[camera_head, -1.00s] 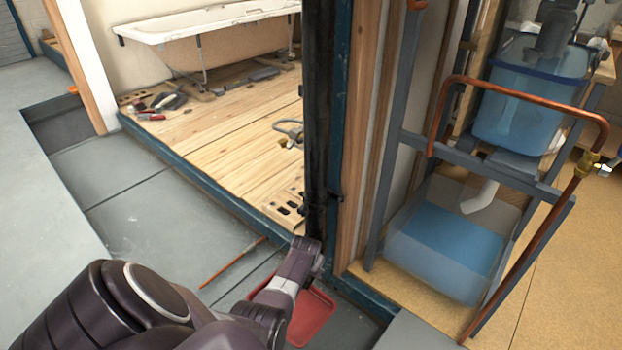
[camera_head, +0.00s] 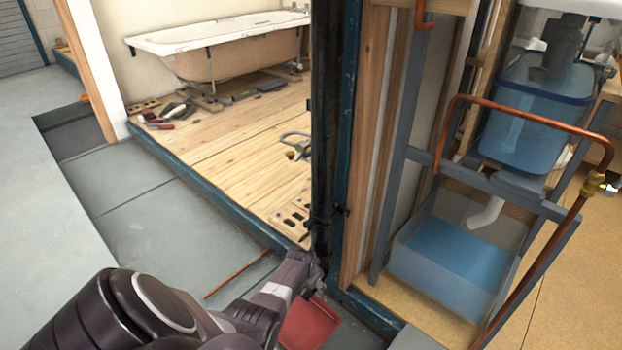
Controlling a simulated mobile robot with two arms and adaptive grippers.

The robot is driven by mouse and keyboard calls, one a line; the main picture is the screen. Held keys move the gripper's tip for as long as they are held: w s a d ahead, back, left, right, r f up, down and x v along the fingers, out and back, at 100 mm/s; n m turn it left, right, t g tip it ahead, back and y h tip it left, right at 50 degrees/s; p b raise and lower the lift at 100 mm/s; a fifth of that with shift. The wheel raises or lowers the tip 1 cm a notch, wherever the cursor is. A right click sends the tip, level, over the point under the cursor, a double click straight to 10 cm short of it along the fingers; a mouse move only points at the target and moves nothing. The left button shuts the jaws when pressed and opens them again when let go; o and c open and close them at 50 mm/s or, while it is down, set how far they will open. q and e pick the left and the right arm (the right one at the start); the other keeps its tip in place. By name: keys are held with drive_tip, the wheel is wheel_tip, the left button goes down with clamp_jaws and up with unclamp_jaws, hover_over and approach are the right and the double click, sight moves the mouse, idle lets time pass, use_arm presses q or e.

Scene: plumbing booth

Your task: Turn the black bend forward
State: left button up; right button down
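A black vertical pipe (camera_head: 323,130) runs down the teal post at the middle of the picture. Its lower end is near the floor, where a black bend cannot be made out clearly. My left arm comes in from the lower left. My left gripper (camera_head: 309,268) is at the foot of the black pipe, seeming to touch it or be right in front of it. Its fingers are small and dark against the pipe, so I cannot tell whether they hold anything. My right gripper is out of view.
A red tray (camera_head: 309,328) lies on the floor below my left gripper. A copper rod (camera_head: 238,275) lies on the grey floor. At right, copper piping (camera_head: 530,117) runs around a frame with a blue-water tank (camera_head: 535,115) and lower basin (camera_head: 445,262). A bathtub (camera_head: 225,50) stands behind the wooden deck.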

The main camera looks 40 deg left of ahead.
use_arm(q)
drive_tip(key=shift+o, duration=1.1)
drive_tip(key=v, duration=1.2)
